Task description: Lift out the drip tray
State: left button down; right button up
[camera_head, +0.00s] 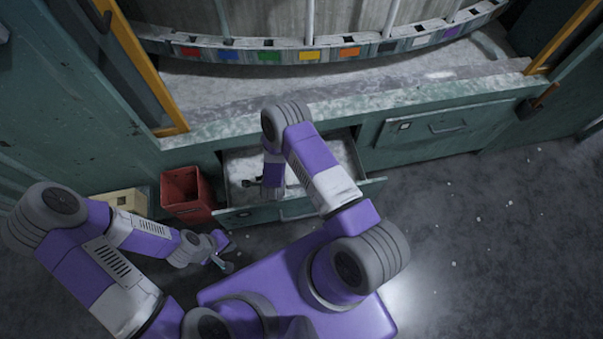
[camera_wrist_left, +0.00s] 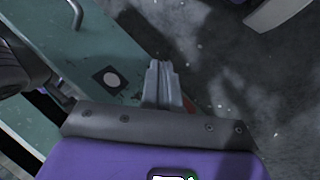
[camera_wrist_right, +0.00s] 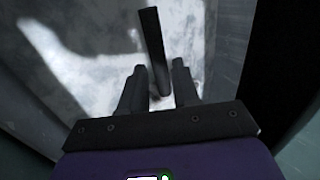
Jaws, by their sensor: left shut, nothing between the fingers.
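An open drawer (camera_head: 250,216) in the green cabinet holds what looks like the drip tray (camera_head: 240,163), a pale, dusty, speckled surface; its edges are partly hidden by my right arm. My right gripper reaches down into the drawer, mostly hidden in the head view. In the right wrist view my right gripper (camera_wrist_right: 156,82) is open, with a dark upright bar (camera_wrist_right: 151,40), perhaps a handle, between its fingers; small gaps show on both sides. My left gripper (camera_head: 226,264) is shut and empty, low in front of the drawer; it also shows in the left wrist view (camera_wrist_left: 160,68).
A red bin (camera_head: 184,196) stands left of the drawer, beside a cream box (camera_head: 128,200). A closed drawer (camera_head: 440,124) is at the right. A ledge (camera_head: 330,98) under the large drum (camera_head: 260,20) runs above. Floor on the right is clear except small white bits.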

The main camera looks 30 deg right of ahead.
jog(key=b+x, duration=0.1)
jog(key=x, duration=0.3)
jog(key=shift+s+d+f, duration=0.1)
jog(key=shift+f, duration=0.05)
grip_shut()
